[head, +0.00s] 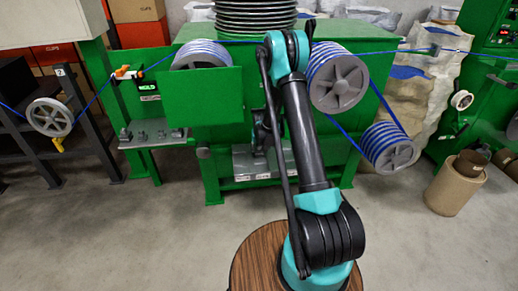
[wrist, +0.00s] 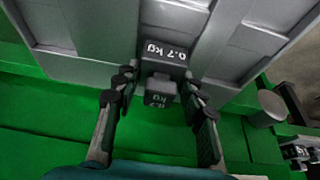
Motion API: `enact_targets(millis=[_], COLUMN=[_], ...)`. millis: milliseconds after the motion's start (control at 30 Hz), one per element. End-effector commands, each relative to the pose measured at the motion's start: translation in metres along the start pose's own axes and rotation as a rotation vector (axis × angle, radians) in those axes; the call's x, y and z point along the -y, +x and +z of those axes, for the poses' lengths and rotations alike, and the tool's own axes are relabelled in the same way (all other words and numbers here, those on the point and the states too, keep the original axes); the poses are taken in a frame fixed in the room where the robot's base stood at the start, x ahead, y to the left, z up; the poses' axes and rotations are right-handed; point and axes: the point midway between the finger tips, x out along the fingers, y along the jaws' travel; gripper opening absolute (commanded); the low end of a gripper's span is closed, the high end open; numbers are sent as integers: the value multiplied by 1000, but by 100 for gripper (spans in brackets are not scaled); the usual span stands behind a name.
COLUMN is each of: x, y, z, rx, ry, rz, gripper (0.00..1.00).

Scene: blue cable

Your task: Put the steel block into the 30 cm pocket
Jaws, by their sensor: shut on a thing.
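In the wrist view my gripper (wrist: 158,88) has its two dark fingers on either side of a small dark grey steel block (wrist: 160,92). It is shut on the block. The white marking on the block's near face ends in "kg"; its figure is hard to read. I cannot tell whether block and surface touch. In the head view a grey metal tray (head: 246,164) sits low in the green machine, partly behind my arm. I cannot make out which pocket is 30 cm.
In the head view more small grey blocks lie on a green shelf (head: 153,142) at left. A blue cable (head: 396,51) runs over grey pulleys (head: 338,83). A brown drum (head: 456,183) stands at right. A grey cylinder (wrist: 271,104) is right of my gripper.

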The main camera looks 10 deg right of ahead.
Motion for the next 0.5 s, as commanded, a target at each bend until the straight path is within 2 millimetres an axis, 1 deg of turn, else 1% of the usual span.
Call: enact_targets(millis=[500], x=[0], y=[10], z=[4], rx=[-1], ry=[0], rz=[0], gripper=[0])
